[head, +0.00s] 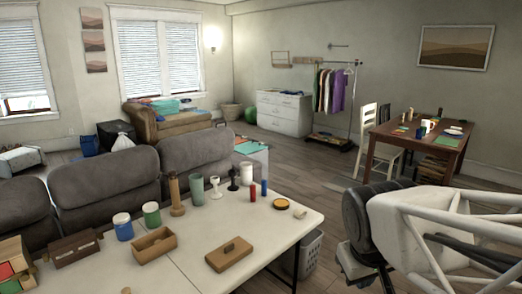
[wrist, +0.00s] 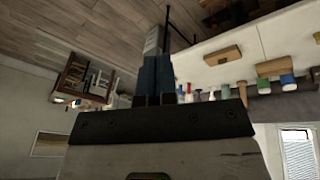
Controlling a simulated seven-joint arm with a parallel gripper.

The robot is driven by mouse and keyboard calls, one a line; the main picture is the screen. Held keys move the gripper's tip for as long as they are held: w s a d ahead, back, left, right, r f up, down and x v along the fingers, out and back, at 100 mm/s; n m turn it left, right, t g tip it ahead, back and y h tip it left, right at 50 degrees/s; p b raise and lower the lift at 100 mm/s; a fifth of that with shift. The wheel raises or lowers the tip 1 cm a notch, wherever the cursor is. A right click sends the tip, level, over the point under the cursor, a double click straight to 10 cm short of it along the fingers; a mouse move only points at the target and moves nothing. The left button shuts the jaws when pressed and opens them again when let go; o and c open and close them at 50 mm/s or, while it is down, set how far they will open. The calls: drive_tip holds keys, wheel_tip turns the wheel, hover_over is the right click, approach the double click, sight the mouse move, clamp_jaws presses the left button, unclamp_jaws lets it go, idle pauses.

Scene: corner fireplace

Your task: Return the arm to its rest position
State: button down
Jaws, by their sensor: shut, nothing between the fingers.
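My gripper (wrist: 157,62) shows in the wrist view with its two dark fingers together and nothing between them. The wrist view is upside down, and the gripper hangs in free air, apart from any object. In the head view, my white and black arm is folded at the right, beside the near table (head: 300,222); the fingertips cannot be made out there. On this table stand a wooden box with a lid (head: 229,254), an open wooden box (head: 154,244), blue and green jars, a wooden pepper mill (head: 176,195) and several small items.
A grey basket (head: 304,255) stands on the floor by the table's right edge, close to my arm. A brown table (head: 440,148) with chairs is behind my arm. A grey sofa (head: 110,185) lies beyond the near table. Open wooden floor lies between the tables.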

drive_tip(key=s+f+m+y, duration=0.1)
drive_tip(key=s+m, duration=0.1)
drive_tip(key=s, duration=0.4)
drive_tip(key=shift+f+m+g, duration=0.25)
drive_tip(key=shift+m+g, duration=0.05)
